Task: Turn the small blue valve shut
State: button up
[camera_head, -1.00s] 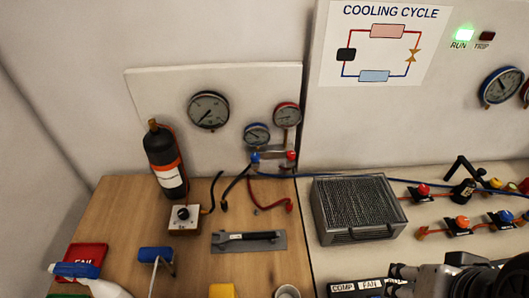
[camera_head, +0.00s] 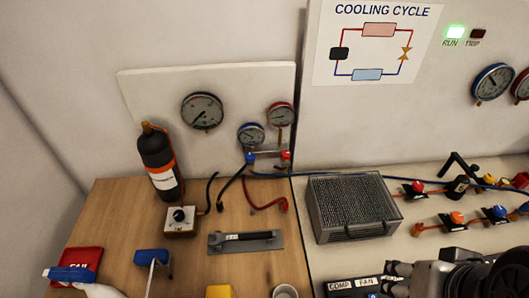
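A small blue valve knob (camera_head: 250,157) sits at the left end of the gauge manifold (camera_head: 268,154), under two small gauges. A red knob (camera_head: 285,156) is at its other end. Another blue knob (camera_head: 497,212) is on a valve on the right-hand bench. How far either blue knob is turned cannot be told. My gripper (camera_head: 396,274) is at the lower right edge, dark and partly cut off, well apart from the manifold. Its fingers are too unclear to tell open from shut.
A finned metal box (camera_head: 353,207) stands between the manifold and my gripper. A black cylinder (camera_head: 160,164), a flat tool (camera_head: 245,242) and a blue-handled tool (camera_head: 152,257) are on the wooden bench (camera_head: 120,212). Hoses hang below the manifold. Red and orange knobs are at right.

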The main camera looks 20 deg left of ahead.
aim_at(250, 157)
jog(key=j+u, duration=0.2)
jog(key=u, duration=0.25)
jog(key=k+j+u, duration=0.1)
jog(key=u, duration=0.4)
jog(key=j+u, duration=0.3)
jog(key=u, duration=0.15)
